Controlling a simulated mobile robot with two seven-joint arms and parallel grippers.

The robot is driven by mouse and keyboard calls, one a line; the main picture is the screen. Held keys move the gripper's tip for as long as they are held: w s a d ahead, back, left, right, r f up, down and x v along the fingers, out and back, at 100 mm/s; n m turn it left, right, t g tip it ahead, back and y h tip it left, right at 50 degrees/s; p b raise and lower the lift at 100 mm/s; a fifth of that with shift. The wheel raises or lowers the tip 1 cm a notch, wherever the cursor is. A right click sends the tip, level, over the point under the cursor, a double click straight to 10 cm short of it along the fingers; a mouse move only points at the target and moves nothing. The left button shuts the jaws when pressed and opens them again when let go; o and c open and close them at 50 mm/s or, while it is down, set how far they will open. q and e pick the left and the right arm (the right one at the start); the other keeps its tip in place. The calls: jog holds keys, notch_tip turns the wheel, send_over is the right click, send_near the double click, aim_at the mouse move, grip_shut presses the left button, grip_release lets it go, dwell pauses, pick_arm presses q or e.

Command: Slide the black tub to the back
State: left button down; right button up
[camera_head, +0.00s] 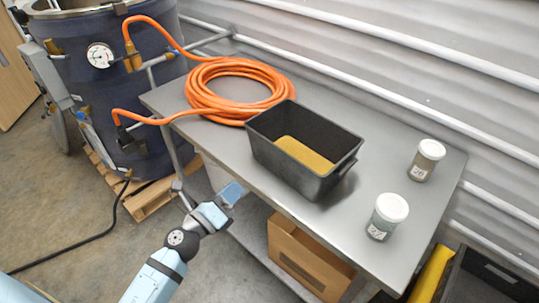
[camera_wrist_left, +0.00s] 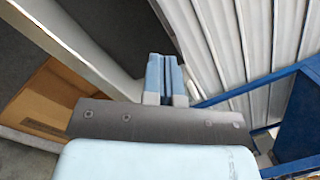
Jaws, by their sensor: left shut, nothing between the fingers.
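The black tub (camera_head: 282,172) stands upright on the steel table (camera_head: 365,235), near its front edge and around its middle. A layer of yellow-brown material (camera_head: 304,153) lies on its floor. My left gripper (camera_head: 234,191) is in front of the table, below and left of the tub in the head view, apart from it. In the left wrist view its two blue fingers (camera_wrist_left: 165,72) are together with nothing between them. The tub cannot be made out in the wrist view. My right gripper is not in view.
An orange hose coil (camera_head: 240,90) lies behind and left of the tub. Two lidded jars, one nearer (camera_head: 385,216) and one farther (camera_head: 426,160), stand to its right. A corrugated wall (camera_head: 400,60) with rails runs behind. A cardboard box (camera_head: 305,262) sits under the tabletop.

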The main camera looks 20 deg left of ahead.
pick_arm(q)
jog(key=w+m, duration=0.1)
jog(key=m, duration=0.3)
jog(key=m+g+h+p, duration=0.1)
jog(key=m+g, duration=0.1)
jog(key=m, duration=0.5)
send_near(278, 148)
jog(key=x, duration=0.6)
jog(key=shift+w+d+r, duration=0.1)
jog(key=shift+w+d, duration=0.1)
jog(key=shift+w, duration=0.05)
jog(key=shift+w+d, duration=0.15)
jog(key=shift+w, duration=0.25)
